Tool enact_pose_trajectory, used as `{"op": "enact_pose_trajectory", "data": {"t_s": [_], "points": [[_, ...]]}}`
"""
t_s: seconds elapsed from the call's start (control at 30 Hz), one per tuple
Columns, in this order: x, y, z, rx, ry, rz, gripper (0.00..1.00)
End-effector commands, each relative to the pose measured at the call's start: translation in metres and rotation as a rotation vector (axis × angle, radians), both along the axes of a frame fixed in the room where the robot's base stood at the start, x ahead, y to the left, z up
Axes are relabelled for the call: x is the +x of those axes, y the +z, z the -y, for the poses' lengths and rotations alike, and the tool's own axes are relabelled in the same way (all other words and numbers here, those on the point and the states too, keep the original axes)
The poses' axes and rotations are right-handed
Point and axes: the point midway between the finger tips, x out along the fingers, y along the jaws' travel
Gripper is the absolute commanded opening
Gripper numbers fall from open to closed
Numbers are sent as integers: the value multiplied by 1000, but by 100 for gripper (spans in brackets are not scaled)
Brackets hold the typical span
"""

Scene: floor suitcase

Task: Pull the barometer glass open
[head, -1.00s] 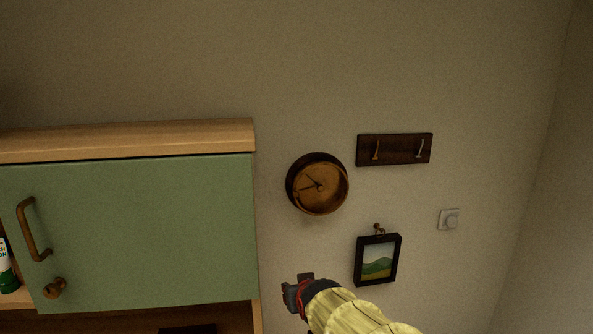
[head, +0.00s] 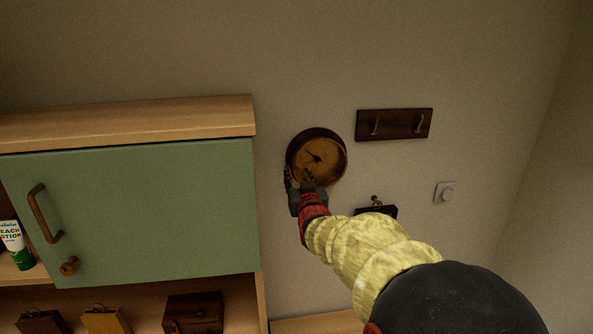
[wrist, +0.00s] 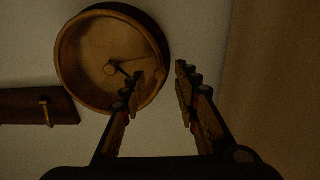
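The barometer (head: 322,153) is a round wall instrument with a dark wooden rim, a brassy face and dark hands. It hangs on the wall right of the green cabinet. In the wrist view the barometer (wrist: 84,62) fills the upper left, its glass front appearing closed. My gripper (head: 301,175) is at its lower left edge in the head view and hides part of the rim.
The green cabinet door (head: 140,215) with a bent handle is at the left. A dark hook rack (head: 394,124) hangs right of the barometer, also seen in the wrist view (wrist: 25,106). A picture frame (head: 378,211) is partly behind my arm. A dial switch (head: 445,193) is further right.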

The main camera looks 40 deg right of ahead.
Motion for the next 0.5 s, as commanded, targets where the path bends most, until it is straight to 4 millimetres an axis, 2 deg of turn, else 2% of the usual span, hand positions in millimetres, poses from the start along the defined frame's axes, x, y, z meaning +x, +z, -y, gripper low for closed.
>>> {"op": "enact_pose_trajectory", "data": {"t_s": [0.2,0.5], "points": [[16,0,9,1,0,-1,31],[18,0,11,0,0,0,31]]}}
